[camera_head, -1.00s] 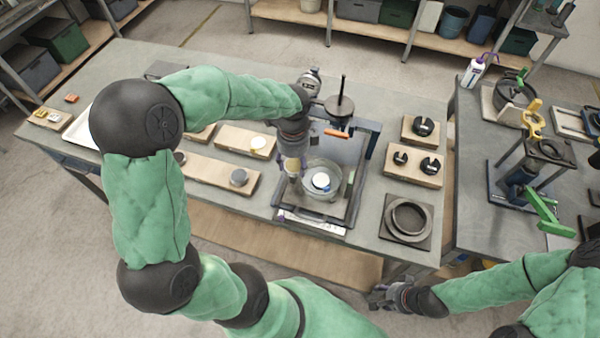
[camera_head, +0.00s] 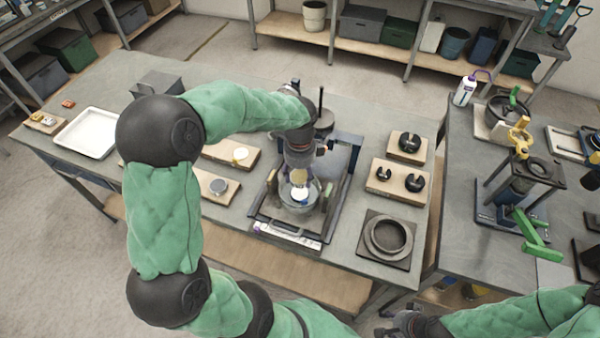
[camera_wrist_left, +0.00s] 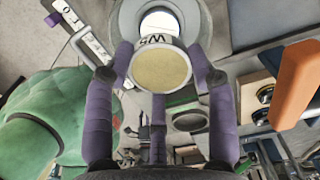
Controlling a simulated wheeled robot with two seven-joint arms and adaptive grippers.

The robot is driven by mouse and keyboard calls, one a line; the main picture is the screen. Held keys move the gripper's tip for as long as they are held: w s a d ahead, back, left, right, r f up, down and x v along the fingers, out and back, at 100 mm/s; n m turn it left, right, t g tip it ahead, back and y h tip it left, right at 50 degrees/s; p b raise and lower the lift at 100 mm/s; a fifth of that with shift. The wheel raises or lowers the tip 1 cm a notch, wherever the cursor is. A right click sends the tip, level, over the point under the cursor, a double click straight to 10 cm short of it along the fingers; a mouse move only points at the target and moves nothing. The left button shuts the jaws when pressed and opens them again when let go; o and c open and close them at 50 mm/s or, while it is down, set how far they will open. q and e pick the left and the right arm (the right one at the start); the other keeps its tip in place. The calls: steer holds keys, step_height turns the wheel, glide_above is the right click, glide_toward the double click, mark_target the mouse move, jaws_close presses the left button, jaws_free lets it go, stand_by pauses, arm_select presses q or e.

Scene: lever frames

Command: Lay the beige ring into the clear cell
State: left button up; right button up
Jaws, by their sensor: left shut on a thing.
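My left gripper (camera_head: 298,176) is shut on the beige ring (camera_wrist_left: 160,68), a short round piece with a pale rim and dark lettering. The purple fingers of my left gripper (camera_wrist_left: 160,85) sit around it in the left wrist view. The clear cell (camera_head: 287,204) stands on the dark framed stand below, with a white disc inside. The ring appears above the cell in the head view; the exact gap cannot be told. The cell's round rim (camera_wrist_left: 126,18) shows beyond the ring in the wrist view. My right gripper (camera_head: 392,332) is low at the bottom edge, its fingers unclear.
A dark dish on a square plate (camera_head: 388,237) stands right of the stand. Wooden blocks with black slotted weights (camera_head: 395,178) are behind it. Wooden boards with discs (camera_head: 240,154) lie left. A white tray (camera_head: 88,133) is at far left. An orange bar (camera_wrist_left: 297,85) is near the left gripper.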

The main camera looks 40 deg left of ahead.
mark_target(300, 192)
arm_select(q)
steer(key=shift+f+b, duration=1)
steer(key=shift+f, duration=0.4)
steer(key=shift+f+b, duration=1)
steer(key=shift+f, duration=0.85)
steer(key=shift+f, duration=0.15)
steer(key=o, duration=1.4)
